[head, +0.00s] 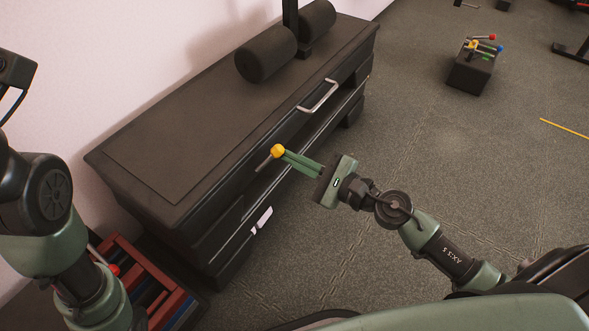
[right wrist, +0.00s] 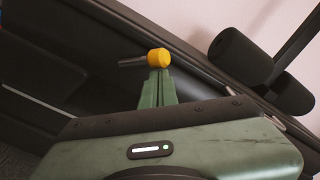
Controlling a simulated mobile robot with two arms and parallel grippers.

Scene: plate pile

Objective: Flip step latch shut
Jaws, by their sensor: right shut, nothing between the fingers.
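A latch lever with a round yellow knob (head: 278,151) and a short metal rod (head: 263,164) sits at the front face of the long black step bench (head: 190,135). In the right wrist view the yellow knob (right wrist: 157,66) is right at the fingertips, with the rod (right wrist: 132,61) pointing left. My right gripper (head: 287,157) has its green fingers shut, the tips at the knob; I cannot tell whether they touch it. It also shows in the right wrist view (right wrist: 158,77). The lever's base is hard to make out. My left gripper is outside the view; only my left arm shows.
Black foam rollers (head: 266,60) stand on the bench, and a metal handle (head: 318,96) is on its front. A red rack (head: 145,275) lies at lower left. A dark block with coloured knobs (head: 470,73) stands farther back. The floor right of the bench is mostly clear.

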